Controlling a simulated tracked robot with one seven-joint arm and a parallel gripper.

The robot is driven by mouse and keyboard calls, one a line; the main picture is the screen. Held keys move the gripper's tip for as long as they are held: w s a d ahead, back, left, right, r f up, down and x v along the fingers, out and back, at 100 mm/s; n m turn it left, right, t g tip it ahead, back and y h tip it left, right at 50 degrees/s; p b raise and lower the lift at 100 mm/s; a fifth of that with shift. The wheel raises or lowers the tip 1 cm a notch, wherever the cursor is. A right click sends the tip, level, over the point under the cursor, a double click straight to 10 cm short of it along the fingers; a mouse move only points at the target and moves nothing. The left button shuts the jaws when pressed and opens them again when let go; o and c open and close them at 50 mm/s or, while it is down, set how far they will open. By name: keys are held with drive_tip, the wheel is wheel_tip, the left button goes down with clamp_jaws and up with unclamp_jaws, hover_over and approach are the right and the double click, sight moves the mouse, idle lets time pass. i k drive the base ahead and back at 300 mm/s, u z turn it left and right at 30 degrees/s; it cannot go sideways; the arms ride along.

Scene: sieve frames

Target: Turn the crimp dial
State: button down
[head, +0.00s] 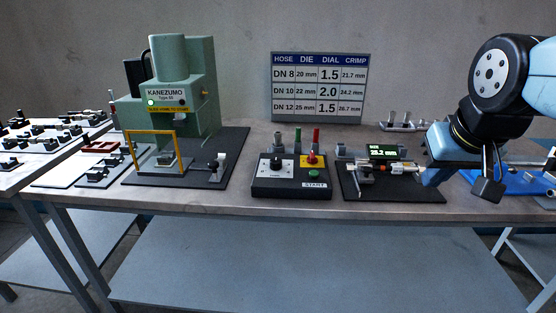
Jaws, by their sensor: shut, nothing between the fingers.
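The crimp dial (277,162) appears to be the dark knob on a white face, on the left half of the black control box (263,187). Its setting is too small to read. On the same box are a red button on a yellow plate (313,160) and a green button (314,173) above a START label. My gripper (487,190) is at the right, pointing down, shut and empty. It is well to the right of the dial and apart from it.
The green KANEZUMO press (205,100) with a yellow guard frame stands left of the box. A gauge with a lit display (383,152) lies between box and gripper. Behind, a chart (320,88) lists DIAL 1.5, 2.0 and 1.5 for DN 8, 10 and 12. A blue mat (520,182) lies right.

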sight(276, 163)
drive_tip(key=k, duration=1.3)
drive_tip(key=z, duration=0.45)
drive_tip(key=i, duration=1.9)
drive_tip(key=u, duration=0.45)
